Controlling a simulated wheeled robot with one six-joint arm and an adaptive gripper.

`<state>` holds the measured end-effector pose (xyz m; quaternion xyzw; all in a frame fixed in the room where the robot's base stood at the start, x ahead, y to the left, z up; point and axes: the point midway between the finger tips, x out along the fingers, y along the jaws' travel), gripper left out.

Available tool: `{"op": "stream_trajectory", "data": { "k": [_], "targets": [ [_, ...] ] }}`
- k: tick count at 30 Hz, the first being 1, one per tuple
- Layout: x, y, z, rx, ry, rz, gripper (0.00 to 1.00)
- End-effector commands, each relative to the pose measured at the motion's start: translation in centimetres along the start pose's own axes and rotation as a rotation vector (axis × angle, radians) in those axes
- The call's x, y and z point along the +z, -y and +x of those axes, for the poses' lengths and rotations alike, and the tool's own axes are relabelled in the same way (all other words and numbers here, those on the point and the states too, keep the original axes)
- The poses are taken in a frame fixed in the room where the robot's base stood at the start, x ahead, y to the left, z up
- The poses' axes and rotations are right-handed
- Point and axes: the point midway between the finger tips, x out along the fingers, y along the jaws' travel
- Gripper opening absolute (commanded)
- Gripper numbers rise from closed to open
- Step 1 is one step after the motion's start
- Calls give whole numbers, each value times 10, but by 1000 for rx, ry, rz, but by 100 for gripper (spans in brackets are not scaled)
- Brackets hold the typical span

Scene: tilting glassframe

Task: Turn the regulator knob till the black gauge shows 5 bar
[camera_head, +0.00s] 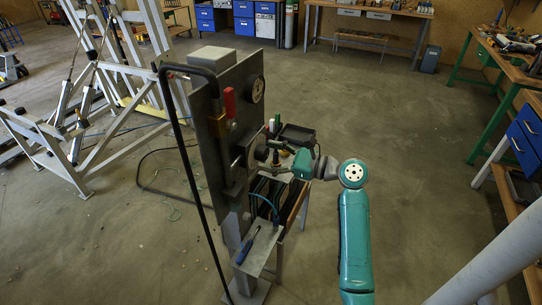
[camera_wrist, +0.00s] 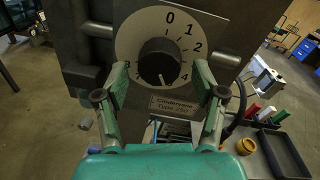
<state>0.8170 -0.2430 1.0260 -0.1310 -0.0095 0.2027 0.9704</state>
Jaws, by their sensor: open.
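The black regulator knob (camera_wrist: 159,62) sits on a round pale numbered dial (camera_wrist: 128,42). Its white mark points down, slightly right, below the 4. My gripper (camera_wrist: 162,80) is open, with one green finger on each side of the knob. I cannot tell whether either finger touches it. In the head view my gripper (camera_head: 272,148) is at the right face of the upright panel (camera_head: 206,135). A small round gauge (camera_head: 257,89) with a dark rim is high on that face; its reading is too small to make out. No gauge shows in the wrist view.
A red-handled lever (camera_head: 229,103) and a bent black pipe (camera_head: 187,165) are on the panel's near side. A blue screwdriver (camera_head: 245,248) lies on a low shelf. Floor at right is clear.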

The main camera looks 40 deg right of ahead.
Motion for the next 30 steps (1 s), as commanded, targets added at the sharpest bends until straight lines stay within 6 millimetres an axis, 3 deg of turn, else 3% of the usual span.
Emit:
{"op": "stream_trajectory", "data": {
  "k": [5, 21, 30],
  "targets": [
    [0, 1, -11, -2, 0, 0, 69],
    [0, 1, -105, -4, -1, 0, 69],
    [0, 0, -120, -1, 0, 0, 69]
  ]
}}
